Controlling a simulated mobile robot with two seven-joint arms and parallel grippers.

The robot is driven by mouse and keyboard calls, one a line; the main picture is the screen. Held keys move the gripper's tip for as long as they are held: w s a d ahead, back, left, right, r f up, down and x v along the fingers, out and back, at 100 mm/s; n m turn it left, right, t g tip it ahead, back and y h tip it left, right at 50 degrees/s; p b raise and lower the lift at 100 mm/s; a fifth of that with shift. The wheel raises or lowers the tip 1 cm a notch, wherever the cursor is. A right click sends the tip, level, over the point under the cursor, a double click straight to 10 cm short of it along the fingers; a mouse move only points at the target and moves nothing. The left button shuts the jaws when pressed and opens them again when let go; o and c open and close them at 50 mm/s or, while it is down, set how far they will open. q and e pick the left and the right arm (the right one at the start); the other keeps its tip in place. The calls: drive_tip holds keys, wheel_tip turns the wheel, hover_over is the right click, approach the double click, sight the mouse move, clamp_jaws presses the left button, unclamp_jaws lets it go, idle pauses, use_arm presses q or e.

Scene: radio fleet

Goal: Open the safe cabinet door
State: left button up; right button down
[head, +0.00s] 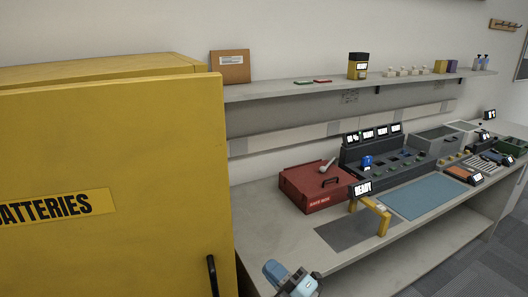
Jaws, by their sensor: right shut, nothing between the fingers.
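A large yellow cabinet (100,72) fills the left of the head view. Its broad front door (120,140) carries a "BATTERIES" label (50,207). A black vertical handle (212,275) sits low near the door's right edge. I cannot tell from this angle whether the door is fully closed or slightly ajar. My right gripper (292,281), light blue, grey and black, is at the bottom edge, to the right of the handle and apart from it. It is shut and empty. My left gripper is out of view.
A grey workbench (270,226) runs right of the cabinet. On it are a red safe box (312,187), a yellow stand (376,212), a blue mat (424,196) and a dark radio console (388,156). A wall shelf (300,87) above holds small items. Floor shows at lower right.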

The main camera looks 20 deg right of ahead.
drive_tip(key=s+r+m+g+y+p, duration=0.25)
drive_tip(key=r+m+g+y, duration=0.55)
drive_tip(key=r+m+g, duration=1.55)
use_arm(q)
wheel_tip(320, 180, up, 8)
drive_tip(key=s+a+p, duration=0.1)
drive_tip(key=p, duration=0.5)
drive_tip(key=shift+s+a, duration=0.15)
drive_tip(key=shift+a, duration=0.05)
use_arm(e)
drive_tip(key=s+a+r+n+g, duration=0.2)
drive_tip(key=s+a+r+n, duration=0.4)
drive_tip(key=a, duration=0.4)
wheel_tip(320, 180, up, 3)
drive_tip(key=shift+s+a+f, duration=0.15)
drive_tip(key=shift+s+a, duration=0.05)
drive_tip(key=shift+s, duration=0.45)
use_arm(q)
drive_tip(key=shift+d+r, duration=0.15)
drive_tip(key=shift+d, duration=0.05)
